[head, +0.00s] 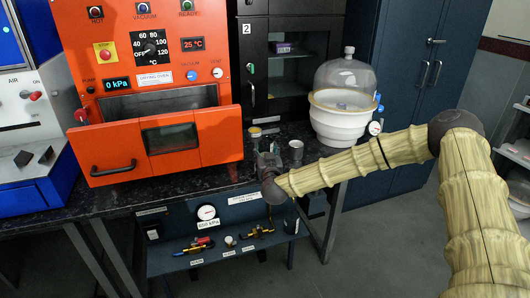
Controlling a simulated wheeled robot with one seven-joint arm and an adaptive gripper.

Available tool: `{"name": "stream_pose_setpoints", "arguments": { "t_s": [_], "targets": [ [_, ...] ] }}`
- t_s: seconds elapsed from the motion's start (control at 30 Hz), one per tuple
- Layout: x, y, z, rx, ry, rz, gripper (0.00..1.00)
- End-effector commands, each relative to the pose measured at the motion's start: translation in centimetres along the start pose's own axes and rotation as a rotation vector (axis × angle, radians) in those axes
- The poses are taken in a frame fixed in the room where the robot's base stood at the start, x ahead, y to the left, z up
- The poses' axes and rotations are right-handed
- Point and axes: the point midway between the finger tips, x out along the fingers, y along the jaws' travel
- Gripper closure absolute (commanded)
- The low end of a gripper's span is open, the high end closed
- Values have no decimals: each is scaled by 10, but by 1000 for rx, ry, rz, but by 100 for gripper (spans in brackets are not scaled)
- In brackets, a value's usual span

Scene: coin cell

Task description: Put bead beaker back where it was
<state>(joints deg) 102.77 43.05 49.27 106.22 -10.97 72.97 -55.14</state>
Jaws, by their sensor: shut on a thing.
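My gripper (266,153) is above the front of the dark counter, between the orange oven and the bell jar. It is shut on a small container with a yellowish top, which looks like the bead beaker (255,132). The gripper hides its lower part, and I cannot tell whether it touches the counter. A small grey cup (296,149) stands on the counter just right of the gripper, apart from it.
The orange drying oven (222,107) has its front door tilted out on the left. A clear bell jar on a white base (343,122) stands on the right. A panel with a gauge and valves (220,238) is below the counter. Dark counter (215,182) shows along the front edge.

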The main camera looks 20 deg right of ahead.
Motion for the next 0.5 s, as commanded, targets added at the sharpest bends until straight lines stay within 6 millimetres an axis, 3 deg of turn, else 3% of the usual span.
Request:
{"name": "stream_pose_setpoints", "arguments": {
  "t_s": [0.23, 0.5],
  "targets": [
    [22, -1, 12, -2, -1, 0, 78],
    [27, 0, 17, 1, 1, 0, 78]
  ]
}}
